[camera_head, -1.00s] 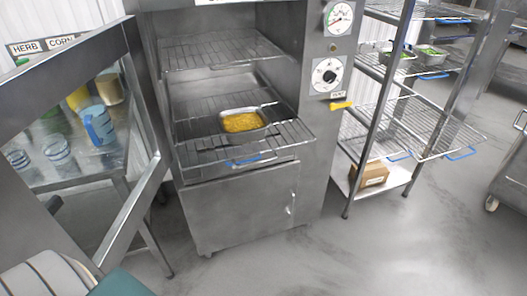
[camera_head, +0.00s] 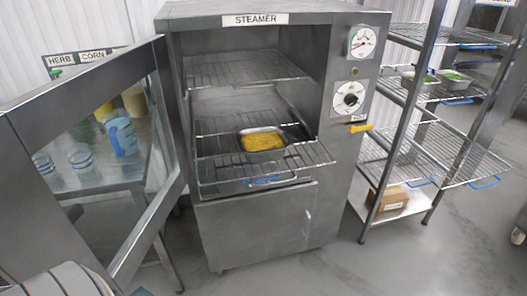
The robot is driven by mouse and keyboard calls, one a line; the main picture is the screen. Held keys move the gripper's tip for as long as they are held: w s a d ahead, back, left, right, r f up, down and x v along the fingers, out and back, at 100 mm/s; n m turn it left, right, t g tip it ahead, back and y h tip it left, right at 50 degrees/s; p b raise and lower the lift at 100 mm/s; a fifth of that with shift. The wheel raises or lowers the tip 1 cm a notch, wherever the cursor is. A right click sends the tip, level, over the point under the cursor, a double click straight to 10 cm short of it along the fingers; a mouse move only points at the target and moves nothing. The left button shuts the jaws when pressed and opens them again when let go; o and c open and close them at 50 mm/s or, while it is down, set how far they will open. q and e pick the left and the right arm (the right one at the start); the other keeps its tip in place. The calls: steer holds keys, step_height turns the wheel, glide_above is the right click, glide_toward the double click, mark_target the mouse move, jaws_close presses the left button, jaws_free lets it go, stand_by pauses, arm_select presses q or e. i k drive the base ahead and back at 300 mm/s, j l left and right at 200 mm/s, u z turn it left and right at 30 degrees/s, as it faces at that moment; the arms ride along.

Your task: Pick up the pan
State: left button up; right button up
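The pan (camera_head: 264,154) is a small metal rectangular pan with yellow food in it. It sits on the lower wire rack (camera_head: 222,168), toward the front of the open steamer (camera_head: 262,222). That rack sticks out past the steamer's front and has a blue handle. Neither of my grippers shows in the view, and nothing is touching the pan.
The steamer's glass door (camera_head: 112,180) stands open on the left. Behind it, a table holds a blue jug (camera_head: 122,137) and cups. On the right, a wire shelf unit (camera_head: 433,150) holds pans with green food and a cardboard box (camera_head: 390,200). The floor in front is clear.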

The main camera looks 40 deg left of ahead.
mark_target(265, 144)
steer(key=i+u, duration=0.2)
steer(key=u, duration=1.45)
